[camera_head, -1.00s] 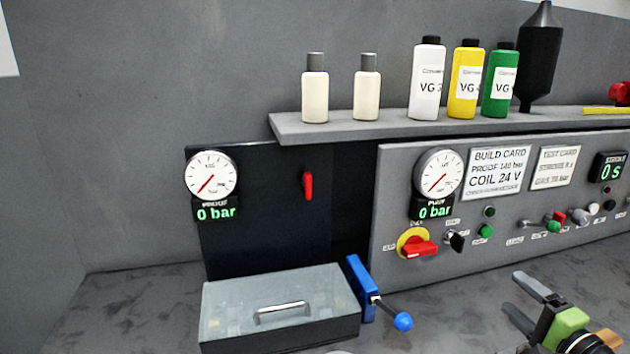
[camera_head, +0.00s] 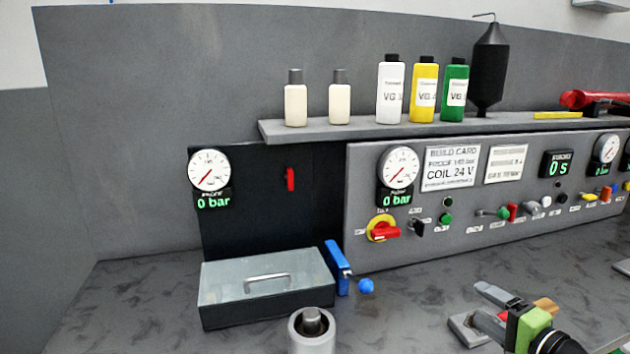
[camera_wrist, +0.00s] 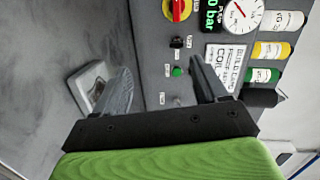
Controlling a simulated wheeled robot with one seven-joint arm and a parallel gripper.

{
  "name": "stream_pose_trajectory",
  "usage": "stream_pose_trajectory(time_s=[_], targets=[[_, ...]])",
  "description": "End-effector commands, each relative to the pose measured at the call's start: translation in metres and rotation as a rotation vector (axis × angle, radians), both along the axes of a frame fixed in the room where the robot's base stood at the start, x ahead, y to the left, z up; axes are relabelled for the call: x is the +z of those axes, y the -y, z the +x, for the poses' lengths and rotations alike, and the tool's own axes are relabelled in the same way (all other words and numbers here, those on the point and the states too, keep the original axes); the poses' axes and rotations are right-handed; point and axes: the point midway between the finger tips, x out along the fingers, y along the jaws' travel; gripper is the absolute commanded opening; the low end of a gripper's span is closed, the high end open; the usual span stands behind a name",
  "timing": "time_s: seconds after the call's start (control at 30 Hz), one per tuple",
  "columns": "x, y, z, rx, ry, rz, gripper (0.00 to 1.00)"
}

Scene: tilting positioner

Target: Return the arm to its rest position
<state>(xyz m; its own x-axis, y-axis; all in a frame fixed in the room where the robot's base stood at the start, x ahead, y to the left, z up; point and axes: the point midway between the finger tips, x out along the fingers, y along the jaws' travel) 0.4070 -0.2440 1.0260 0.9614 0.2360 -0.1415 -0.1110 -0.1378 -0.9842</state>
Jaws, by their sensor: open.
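My gripper (camera_head: 480,304) is at the lower right of the head view, above the grey bench top. Its two grey fingers point left and stand apart, with nothing between them. The wrist view also shows my gripper (camera_wrist: 160,70) open and empty, facing the control panel. A pale square block (camera_wrist: 90,84) shows beside one finger there. A grey plate (camera_head: 464,328) shows by the fingers in the head view; I cannot tell if they touch.
The control panel (camera_head: 365,232) with gauges and switches stands behind my gripper. A shelf (camera_head: 300,130) above it holds several bottles. A lidded grey case (camera_head: 265,305), a blue-handled lever (camera_head: 338,268) and a grey cylinder (camera_head: 312,338) are to the left. Bare bench (camera_head: 420,285) lies between.

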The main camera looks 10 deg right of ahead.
Motion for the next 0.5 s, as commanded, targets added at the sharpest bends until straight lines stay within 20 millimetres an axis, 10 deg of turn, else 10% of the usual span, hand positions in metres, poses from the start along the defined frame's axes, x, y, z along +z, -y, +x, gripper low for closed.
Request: stream_pose_trajectory(time_s=[0.3, 0.5], targets=[[0.005, -0.097, 0.013, 0.229, -0.225, -0.291, 0.72], [0.018, -0.178, -0.014, 0.428, -0.412, -0.621, 0.72]])
